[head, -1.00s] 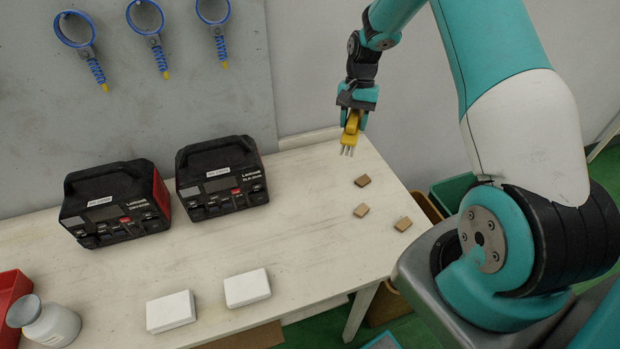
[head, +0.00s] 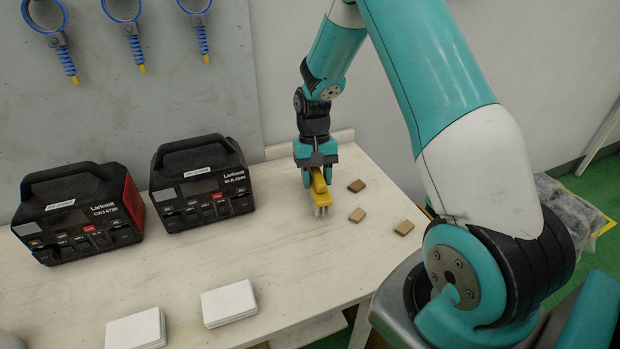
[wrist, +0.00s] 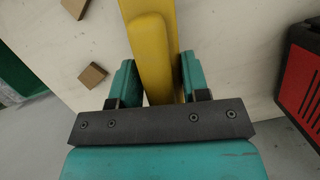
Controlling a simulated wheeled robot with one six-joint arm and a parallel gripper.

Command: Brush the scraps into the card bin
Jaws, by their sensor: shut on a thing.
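My gripper (head: 316,166) is shut on a yellow-handled brush (head: 321,192), with its pale bristles pointing down at the bench top. The brush handle (wrist: 152,50) fills the middle of the wrist view between the teal fingers. Three small brown scraps lie to the right of the brush: one at the back (head: 357,186), one in the middle (head: 357,215) and one near the right edge (head: 404,227). Two scraps show at upper left in the wrist view, one of them whole (wrist: 92,76). The card bin is not clearly visible in the current views.
Two black-and-red power units (head: 82,215) (head: 202,184) stand at the back of the pale bench (head: 270,250). Two white boxes (head: 136,329) (head: 229,303) lie near its front edge. Ring tools hang on the grey board. A grey bundle (head: 572,215) sits on the floor at right.

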